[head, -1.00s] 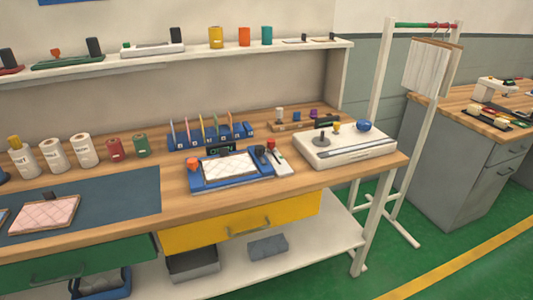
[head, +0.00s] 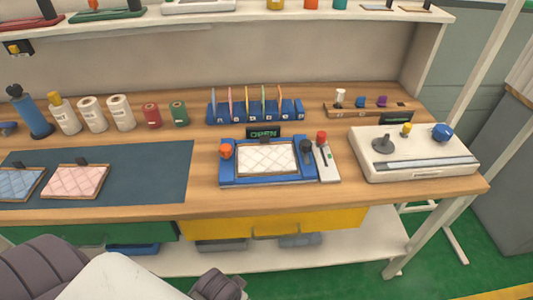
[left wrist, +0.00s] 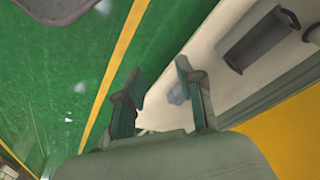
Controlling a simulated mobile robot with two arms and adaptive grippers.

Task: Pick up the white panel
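The white panel (head: 268,158) is a quilted rectangle with a tan edge. It lies flat in a blue fixture (head: 228,176) on the wooden bench, below a small dark display with green letters that seem to read OPEN. In the left wrist view my left gripper (left wrist: 160,78) has its two fingers apart with nothing between them. It points down past the bench front, over the lower shelf and green floor, away from the panel. My arm parts show at the bottom of the head view, but neither gripper does. My right gripper is in no view.
A pink panel (head: 76,181) and a blue panel (head: 20,184) lie on a dark mat (head: 150,170) at left. A blue rack (head: 257,110) stands behind the fixture. A white machine (head: 415,152) is at right. The yellow drawer front (head: 330,222) is below.

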